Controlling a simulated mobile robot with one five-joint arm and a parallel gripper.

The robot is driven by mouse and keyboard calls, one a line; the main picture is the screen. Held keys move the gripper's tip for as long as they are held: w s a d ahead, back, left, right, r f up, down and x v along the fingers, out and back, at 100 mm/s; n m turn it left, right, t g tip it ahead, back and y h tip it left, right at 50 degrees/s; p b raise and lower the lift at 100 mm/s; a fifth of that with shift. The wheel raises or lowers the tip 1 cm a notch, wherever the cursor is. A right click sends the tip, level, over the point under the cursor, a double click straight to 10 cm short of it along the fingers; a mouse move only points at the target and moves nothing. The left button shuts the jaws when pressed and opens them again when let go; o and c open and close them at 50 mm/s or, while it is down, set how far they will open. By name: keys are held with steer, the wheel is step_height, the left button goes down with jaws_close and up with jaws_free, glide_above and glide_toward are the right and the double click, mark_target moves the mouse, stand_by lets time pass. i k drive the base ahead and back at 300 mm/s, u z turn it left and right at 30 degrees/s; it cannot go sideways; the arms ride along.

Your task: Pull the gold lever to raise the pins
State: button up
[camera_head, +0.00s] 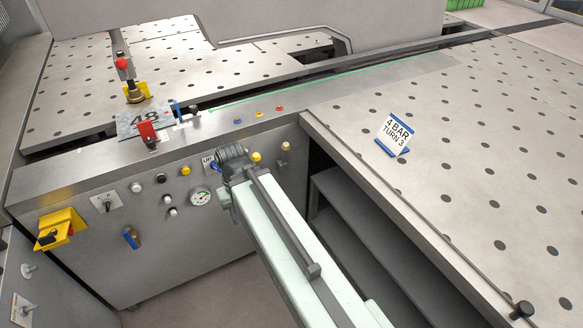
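My arm reaches up from the bottom right to the grey control panel (90,270). My gripper (232,160) is at its end, in front of the panel's right part; its fingers cannot be made out. A label reading "UP" (208,160) and a blue part (215,168) show just left of it. A small yellow knob (257,157) shows just right of it, and a tan-gold knob (285,147) sits farther right. I cannot tell which part is the gold lever; it may be hidden behind my gripper. No pins can be made out.
A gauge (200,198) and several knobs sit left of my arm. A yellow bracket (60,230) juts out at far left. A red-knobbed lever (125,68) and a red clamp (147,132) stand on top. A "4 BAR TURN 3" sign (395,135) stands on the right table (480,170).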

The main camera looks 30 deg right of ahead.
mark_target(285, 147)
steer(key=k, duration=0.85)
steer(key=z, duration=0.45)
steer(key=i, duration=1)
steer(key=u, duration=0.6)
steer(key=i, duration=0.4)
steer(key=u, duration=0.55)
